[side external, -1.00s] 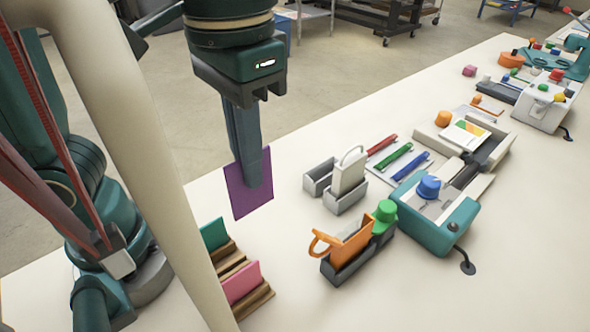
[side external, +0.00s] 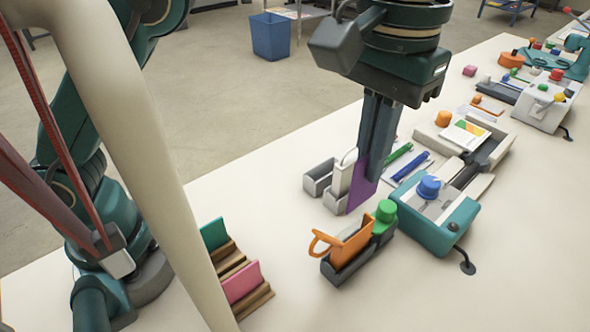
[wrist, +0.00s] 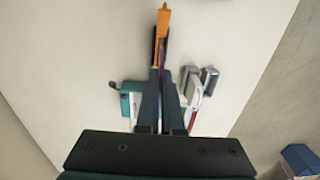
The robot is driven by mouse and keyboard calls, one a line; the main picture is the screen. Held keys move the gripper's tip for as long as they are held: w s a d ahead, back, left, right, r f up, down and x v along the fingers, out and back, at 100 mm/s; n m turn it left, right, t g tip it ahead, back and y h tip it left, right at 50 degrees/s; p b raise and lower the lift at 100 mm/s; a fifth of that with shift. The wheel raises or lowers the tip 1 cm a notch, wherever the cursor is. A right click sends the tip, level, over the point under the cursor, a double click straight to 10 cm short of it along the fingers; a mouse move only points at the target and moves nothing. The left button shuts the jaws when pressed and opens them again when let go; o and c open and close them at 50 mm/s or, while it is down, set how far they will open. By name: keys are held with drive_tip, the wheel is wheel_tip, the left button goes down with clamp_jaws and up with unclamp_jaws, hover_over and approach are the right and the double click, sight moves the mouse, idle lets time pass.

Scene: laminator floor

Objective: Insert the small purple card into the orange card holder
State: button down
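The small purple card (side external: 357,188) hangs upright from my gripper (side external: 374,174), which is shut on its upper part. In the wrist view the card (wrist: 161,56) shows nearly edge-on as a thin purple strip between the fingers. The orange card holder (side external: 350,245) has a loop handle on its left and stands in a dark grey tray, left of and nearer the camera than the card. In the wrist view the orange holder (wrist: 162,22) lies beyond the fingertips. The card appears apart from it. The holder's slot is not clear.
A grey two-part tray with a white holder (side external: 341,178) stands close beside the card. A green knob (side external: 385,211) is by the orange holder. A teal device with a blue knob (side external: 428,187) is at right. Pink (side external: 242,284) and green (side external: 214,234) cards stand in wooden racks.

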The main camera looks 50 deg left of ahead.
sight(361, 203)
drive_tip(key=shift+f, duration=0.45)
wheel_tip(361, 203, down, 10)
idle(1.7)
drive_tip(key=shift+a+r, duration=0.1)
drive_tip(key=c, duration=1)
unclamp_jaws()
drive_tip(key=shift+r, duration=3.65)
